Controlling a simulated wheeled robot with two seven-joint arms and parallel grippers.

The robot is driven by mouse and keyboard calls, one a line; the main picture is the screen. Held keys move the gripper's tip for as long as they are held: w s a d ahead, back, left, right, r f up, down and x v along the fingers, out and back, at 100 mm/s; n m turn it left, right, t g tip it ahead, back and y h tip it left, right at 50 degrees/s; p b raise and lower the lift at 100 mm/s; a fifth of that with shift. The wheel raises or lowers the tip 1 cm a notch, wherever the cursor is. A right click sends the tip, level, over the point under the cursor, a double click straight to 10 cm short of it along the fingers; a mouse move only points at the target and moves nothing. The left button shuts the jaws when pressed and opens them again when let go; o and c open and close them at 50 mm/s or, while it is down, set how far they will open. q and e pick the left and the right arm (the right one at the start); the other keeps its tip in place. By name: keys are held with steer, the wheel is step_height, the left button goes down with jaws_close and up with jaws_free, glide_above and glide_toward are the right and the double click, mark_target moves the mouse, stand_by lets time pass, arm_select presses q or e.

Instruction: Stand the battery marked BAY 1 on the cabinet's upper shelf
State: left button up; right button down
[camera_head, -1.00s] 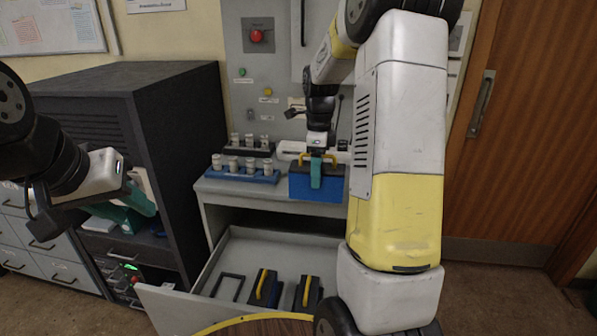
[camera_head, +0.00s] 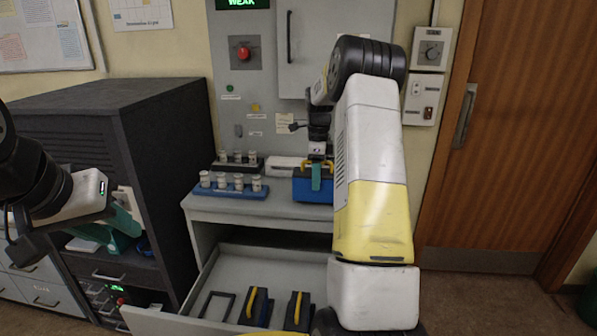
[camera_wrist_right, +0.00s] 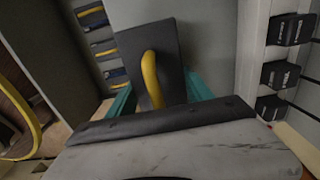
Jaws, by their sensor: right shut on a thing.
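A blue battery (camera_head: 312,190) with a yellow handle is in my right gripper (camera_head: 321,175), at the worktop of the grey cabinet. A teal finger shows in front of it. In the right wrist view the battery (camera_wrist_right: 150,62) shows its dark top and yellow handle between the teal fingers of the right gripper (camera_wrist_right: 155,98). I cannot read a BAY 1 mark, nor tell whether its base touches the worktop (camera_head: 212,206). My left gripper (camera_head: 128,218) is at the left by the dark rack, with teal fingers partly seen; its opening is unclear.
A blue tray (camera_head: 230,193) of several pale cylinders stands left of the battery, a dark tray behind it. The open drawer (camera_head: 268,262) below holds two dark batteries with yellow handles (camera_head: 256,305) and an empty dark frame (camera_head: 216,305). A dark rack (camera_head: 165,150) stands left.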

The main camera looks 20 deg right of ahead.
steer(key=shift+f, duration=0.65)
steer(key=shift+f, duration=0.15)
steer(key=shift+c, duration=2.1)
jaws_free()
steer(key=shift+f, duration=0.1)
